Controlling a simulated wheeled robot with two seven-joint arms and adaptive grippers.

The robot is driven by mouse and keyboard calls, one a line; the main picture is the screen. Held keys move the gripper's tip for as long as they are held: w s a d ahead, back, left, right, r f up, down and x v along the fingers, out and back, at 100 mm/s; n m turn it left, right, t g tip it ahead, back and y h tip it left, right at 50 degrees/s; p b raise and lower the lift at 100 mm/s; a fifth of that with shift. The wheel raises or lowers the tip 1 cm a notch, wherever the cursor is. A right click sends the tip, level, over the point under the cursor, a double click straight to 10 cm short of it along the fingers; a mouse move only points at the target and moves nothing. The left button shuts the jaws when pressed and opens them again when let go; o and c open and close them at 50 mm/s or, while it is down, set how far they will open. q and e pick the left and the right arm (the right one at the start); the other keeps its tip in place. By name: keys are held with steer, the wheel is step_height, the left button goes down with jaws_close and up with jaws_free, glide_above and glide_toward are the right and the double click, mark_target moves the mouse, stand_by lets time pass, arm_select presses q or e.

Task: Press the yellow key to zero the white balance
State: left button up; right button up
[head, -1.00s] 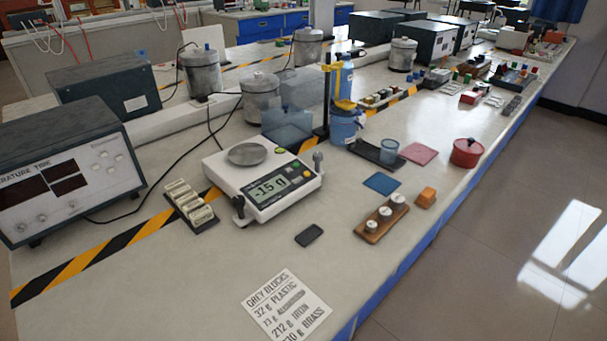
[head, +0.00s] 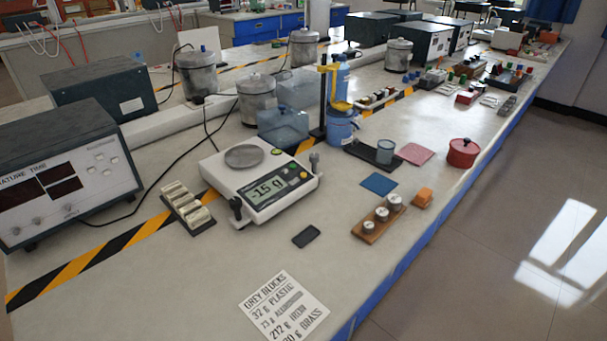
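The white balance (head: 222,178) stands on the bench left of centre in the head view, with a round grey pan (head: 244,156) on top that looks empty. Its pale green display (head: 268,190) reads about -1.5 g; the decimal point is hard to make out. Small coloured keys sit along the right side of the display. Neither of my grippers is in view, and nothing touches the balance's keys.
A small black slab (head: 306,236) and a printed card (head: 284,306) lie in front of the balance. A rack of pale blocks (head: 187,208) is at its left. A wooden weight holder (head: 370,232), blue mat (head: 379,184) and blue bucket (head: 341,130) are to its right.

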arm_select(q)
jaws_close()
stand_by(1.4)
